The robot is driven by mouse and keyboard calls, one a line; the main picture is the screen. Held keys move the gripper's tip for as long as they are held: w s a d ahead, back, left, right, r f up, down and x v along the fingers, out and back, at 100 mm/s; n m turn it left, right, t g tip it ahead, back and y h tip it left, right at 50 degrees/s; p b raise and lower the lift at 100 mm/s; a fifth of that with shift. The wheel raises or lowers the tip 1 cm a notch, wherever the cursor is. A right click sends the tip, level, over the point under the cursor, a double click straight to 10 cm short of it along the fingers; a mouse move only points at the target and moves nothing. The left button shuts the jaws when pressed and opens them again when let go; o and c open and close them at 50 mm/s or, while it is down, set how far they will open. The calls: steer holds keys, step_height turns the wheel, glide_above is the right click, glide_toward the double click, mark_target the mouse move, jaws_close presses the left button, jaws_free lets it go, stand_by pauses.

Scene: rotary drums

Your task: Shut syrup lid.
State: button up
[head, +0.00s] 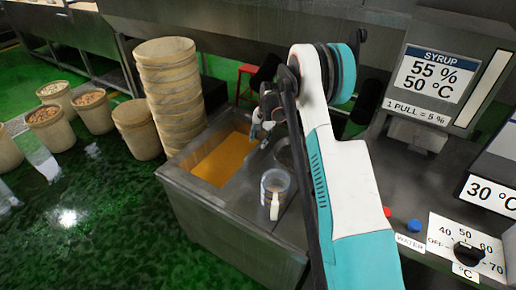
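The syrup tank (200,183) is a grey metal box in the middle of the head view. Its rectangular opening is uncovered, and amber syrup (222,160) shows inside. I cannot clearly make out the lid; part of the tank top is hidden behind my arm. My gripper (256,130) is small in view, at the right edge of the opening, over or beside the syrup. Its fingers are too small and dark to tell whether they are open or shut, or whether they touch anything.
A clear jug (275,188) with a pale handle stands on the tank top, close to my arm. A tall stack of tan buckets (170,85) is behind left. The syrup display (437,75) reads 55 %, 50 °C. A control dial (468,254) is at lower right.

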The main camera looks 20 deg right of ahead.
mark_target(257, 146)
steer(key=shift+w+a+f+b, duration=0.15)
steer(key=shift+w+f+b, duration=0.1)
steer(key=shift+f, duration=0.8)
steer(key=shift+w+a+f+b, duration=0.1)
steer(key=shift+f+b, duration=0.15)
steer(key=shift+f, duration=0.75)
jaws_close()
